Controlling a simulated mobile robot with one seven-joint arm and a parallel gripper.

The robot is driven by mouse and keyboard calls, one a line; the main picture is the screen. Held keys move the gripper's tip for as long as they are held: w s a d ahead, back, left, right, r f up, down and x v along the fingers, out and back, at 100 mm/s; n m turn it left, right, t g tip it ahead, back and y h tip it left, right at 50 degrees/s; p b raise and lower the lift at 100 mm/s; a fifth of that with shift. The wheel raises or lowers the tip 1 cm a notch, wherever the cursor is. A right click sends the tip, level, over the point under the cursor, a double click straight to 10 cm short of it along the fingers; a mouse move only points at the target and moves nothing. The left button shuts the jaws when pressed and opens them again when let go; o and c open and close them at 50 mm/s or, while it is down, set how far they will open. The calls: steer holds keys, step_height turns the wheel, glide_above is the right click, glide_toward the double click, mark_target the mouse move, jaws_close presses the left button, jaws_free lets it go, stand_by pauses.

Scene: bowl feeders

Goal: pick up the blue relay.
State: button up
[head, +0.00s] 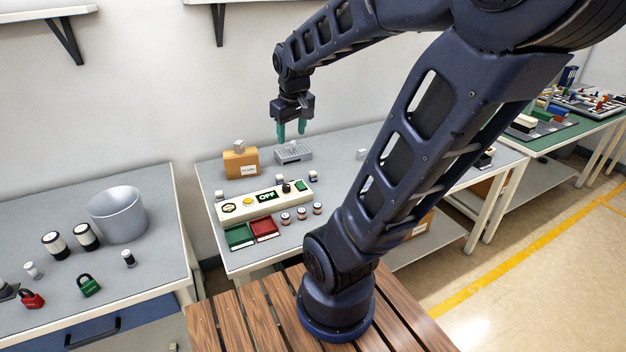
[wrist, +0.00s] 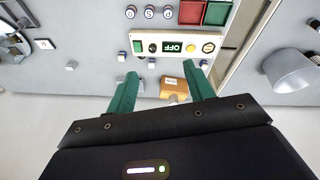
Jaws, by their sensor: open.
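My gripper (head: 291,132) is open and empty, its green fingers pointing down above the back of the middle table, over the grey slotted block (head: 293,153). In the wrist view the open fingers (wrist: 163,76) stand apart. Small pale blocks lie around the control panel (head: 266,201). One by its right end (head: 313,176) looks bluish at the base, also in the wrist view (wrist: 121,56). Another by its left end (head: 219,195) also looks bluish (wrist: 203,64). I cannot tell which is the blue relay. My gripper is well above both and touches neither.
A tan box (head: 241,163) with a block on top stands at the back left. Green (head: 239,236) and red (head: 264,229) trays and several small round parts lie in front of the panel. A pale cube (head: 361,154) stands farther right. A bucket (head: 118,214) is on the left table.

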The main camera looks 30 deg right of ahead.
steer(key=w+d+f+n+g+h, duration=0.2)
steer(key=w+d+f+n, duration=0.25)
steer(key=w+f, duration=0.65)
steer(key=n+g+h, duration=0.2)
steer(key=n+h, duration=0.5)
steer(key=n, duration=0.3)
glide_toward(312, 173)
steer(key=x, duration=0.5)
steer(key=shift+d+f, duration=0.15)
steer(key=shift+f, duration=0.1)
steer(key=shift+x, duration=2.6)
steer(key=shift+w+d, duration=0.1)
steer(key=shift+w, duration=0.05)
steer(key=shift+c, duration=0.4)
steer(key=c, duration=1)
